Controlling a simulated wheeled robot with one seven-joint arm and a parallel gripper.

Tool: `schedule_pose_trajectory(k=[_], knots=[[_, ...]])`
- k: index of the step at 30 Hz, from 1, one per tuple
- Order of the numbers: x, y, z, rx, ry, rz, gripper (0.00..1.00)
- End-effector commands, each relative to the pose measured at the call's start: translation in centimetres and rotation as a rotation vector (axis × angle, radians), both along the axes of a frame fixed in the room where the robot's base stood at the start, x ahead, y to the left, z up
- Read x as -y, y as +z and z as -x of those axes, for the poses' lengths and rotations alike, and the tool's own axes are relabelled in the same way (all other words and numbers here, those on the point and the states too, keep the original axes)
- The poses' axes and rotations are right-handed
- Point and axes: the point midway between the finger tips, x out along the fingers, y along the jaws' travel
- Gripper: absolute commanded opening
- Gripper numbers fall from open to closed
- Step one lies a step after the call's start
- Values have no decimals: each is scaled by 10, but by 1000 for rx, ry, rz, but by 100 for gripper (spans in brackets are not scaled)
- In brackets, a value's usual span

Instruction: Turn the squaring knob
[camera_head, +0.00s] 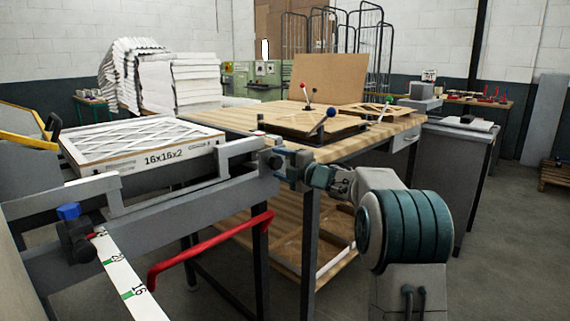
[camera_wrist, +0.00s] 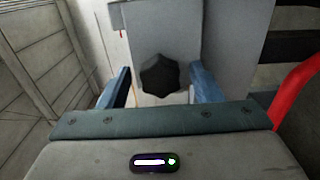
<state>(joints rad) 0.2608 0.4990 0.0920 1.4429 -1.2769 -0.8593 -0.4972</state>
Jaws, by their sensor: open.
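A black lobed knob (camera_wrist: 160,75) sits on a grey metal face in the wrist view, close in front of my gripper. My gripper (camera_wrist: 162,84) is open, with one blue finger on each side of the knob. Gaps show between the knob and both fingers, so they do not appear to touch it. In the head view my gripper (camera_head: 285,164) is at the right end of the grey squaring frame (camera_head: 190,200); the knob is hard to make out there. A white pleated filter labelled 16x16x2 (camera_head: 140,147) lies on the frame.
A red bar handle (camera_head: 210,250) runs below the frame and shows at the right of the wrist view (camera_wrist: 298,95). A blue-topped clamp (camera_head: 69,212) and a marked scale (camera_head: 128,285) are at the left. A wooden workbench (camera_head: 355,140) stands behind.

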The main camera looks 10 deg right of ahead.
Motion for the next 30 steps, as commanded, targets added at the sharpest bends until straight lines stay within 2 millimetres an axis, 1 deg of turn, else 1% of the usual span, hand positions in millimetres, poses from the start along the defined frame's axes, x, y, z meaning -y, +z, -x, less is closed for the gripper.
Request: schedule_pose_trajectory(k=[5,12,18,24,30], knots=[[16,1,21,1,-4,1,59],[51,2,66,1,-7,1,59],[73,2,95,2,-7,1,59],[82,1,107,3,-6,0,59],[82,1,108,3,-6,0,59]])
